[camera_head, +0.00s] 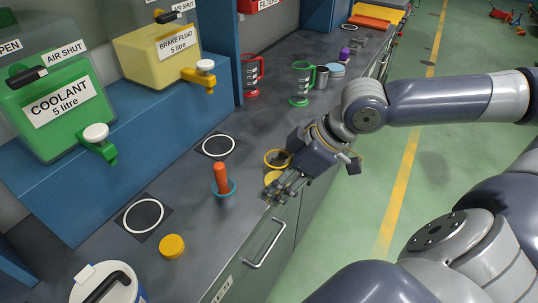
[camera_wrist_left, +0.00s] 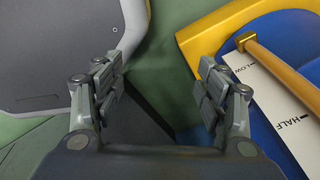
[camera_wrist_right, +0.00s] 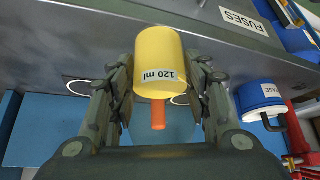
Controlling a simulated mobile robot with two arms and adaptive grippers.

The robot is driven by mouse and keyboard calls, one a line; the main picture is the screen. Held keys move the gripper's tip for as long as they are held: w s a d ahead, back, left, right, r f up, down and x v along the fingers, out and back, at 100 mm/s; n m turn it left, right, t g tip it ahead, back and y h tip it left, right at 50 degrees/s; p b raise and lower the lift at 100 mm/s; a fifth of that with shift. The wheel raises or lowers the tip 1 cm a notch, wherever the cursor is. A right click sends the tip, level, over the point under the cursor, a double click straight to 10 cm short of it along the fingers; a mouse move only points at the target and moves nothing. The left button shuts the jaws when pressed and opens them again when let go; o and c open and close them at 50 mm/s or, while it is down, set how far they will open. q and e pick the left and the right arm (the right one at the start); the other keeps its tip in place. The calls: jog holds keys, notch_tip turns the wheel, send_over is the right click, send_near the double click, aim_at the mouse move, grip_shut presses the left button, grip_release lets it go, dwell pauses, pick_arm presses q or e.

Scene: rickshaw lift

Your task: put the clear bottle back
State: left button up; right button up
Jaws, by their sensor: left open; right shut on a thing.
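My right gripper (camera_head: 287,188) is shut on a yellow cup (camera_head: 271,178) over the counter's front edge. In the right wrist view the cup (camera_wrist_right: 158,50), labelled "120 ml", is between the fingers (camera_wrist_right: 160,85), upside down in the picture. My left gripper (camera_wrist_left: 152,95) is open and empty in its wrist view; it does not show in the head view. I cannot pick out a clear bottle in any view. Two measuring jugs, one with a red handle (camera_head: 251,76) and one with a green handle (camera_head: 299,84), stand farther back on the counter.
A blue cup (camera_head: 224,193) with an orange stick stands on the counter, with a yellow lid (camera_head: 172,246) nearer. Ringed dark pads (camera_head: 143,216) lie empty. A green coolant container (camera_head: 50,120) and a yellow brake fluid container (camera_head: 155,58) stand on a blue shelf. Green floor is at right.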

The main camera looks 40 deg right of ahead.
jog(key=w+d+p, duration=0.1)
jog(key=w+d, duration=0.1)
jog(key=w, duration=0.2)
jog(key=w+d+f+p, duration=0.1)
jog(key=w+d, duration=0.1)
jog(key=w, duration=0.3)
jog(key=w+d+p, duration=0.1)
jog(key=w, duration=0.4)
jog(key=shift+w+d+f, duration=0.15)
jog(key=shift+d+f, duration=0.05)
jog(key=shift+d, duration=0.2)
jog(key=shift+w+d+f, duration=0.1)
notch_tip(320, 180, down, 3)
jog(key=shift+r+p, duration=0.1)
jog(key=shift+p, duration=0.5)
jog(key=shift+f, duration=0.35)
pick_arm(q)
jog(key=shift+g, duration=0.3)
jog(key=s+r, duration=0.1)
jog(key=s+d+r, duration=0.2)
jog(key=r, duration=0.1)
jog(key=shift+s, duration=0.3)
jog(key=shift+d+r, duration=0.1)
pick_arm(e)
jog(key=shift+f, duration=0.1)
jog(key=o, duration=1.3)
pick_arm(q)
jog(key=shift+w, duration=0.2)
